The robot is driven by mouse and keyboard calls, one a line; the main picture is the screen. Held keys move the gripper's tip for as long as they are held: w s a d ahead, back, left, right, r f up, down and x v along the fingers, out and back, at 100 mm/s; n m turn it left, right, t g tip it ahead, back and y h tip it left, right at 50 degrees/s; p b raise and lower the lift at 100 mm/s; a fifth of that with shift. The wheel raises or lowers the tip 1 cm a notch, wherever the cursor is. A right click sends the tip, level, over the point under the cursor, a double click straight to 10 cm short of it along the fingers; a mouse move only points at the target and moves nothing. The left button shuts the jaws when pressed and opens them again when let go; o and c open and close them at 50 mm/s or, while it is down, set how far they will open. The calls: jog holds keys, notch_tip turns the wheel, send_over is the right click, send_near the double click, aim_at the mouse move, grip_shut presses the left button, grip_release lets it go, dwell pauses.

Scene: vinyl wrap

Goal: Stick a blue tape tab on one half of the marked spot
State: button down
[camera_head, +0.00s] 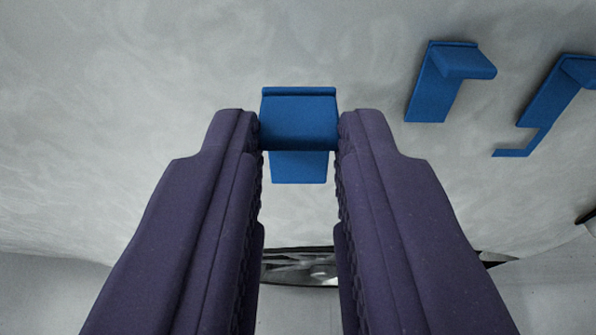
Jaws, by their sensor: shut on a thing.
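My gripper (299,132) shows in the head camera view as two dark purple fingers reaching up from the bottom. Its tips are shut on a blue tape tab (299,118). The tab has a raised upper part between the fingertips and a flat lower part (299,167) below it. The tab is at or very near the pale grey, faintly mottled surface (150,80); I cannot tell whether it is stuck down. No separate mark shows around the tab; the fingers and the tab hide part of the surface there.
Two more blue tabs sit on the surface to the right: one with a folded flap (436,82) and an angular one (550,105) near the right edge. A dark, shiny wheel-like part (300,268) shows below the surface's lower edge. The surface left of the gripper is clear.

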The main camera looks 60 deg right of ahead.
jog(key=shift+f+p+v, duration=0.1)
jog(key=shift+p+v, duration=0.25)
jog(key=shift+v, duration=0.45)
jog(key=shift+f+p+v, duration=0.15)
jog(key=shift+p+v, duration=0.2)
jog(key=shift+v, duration=0.5)
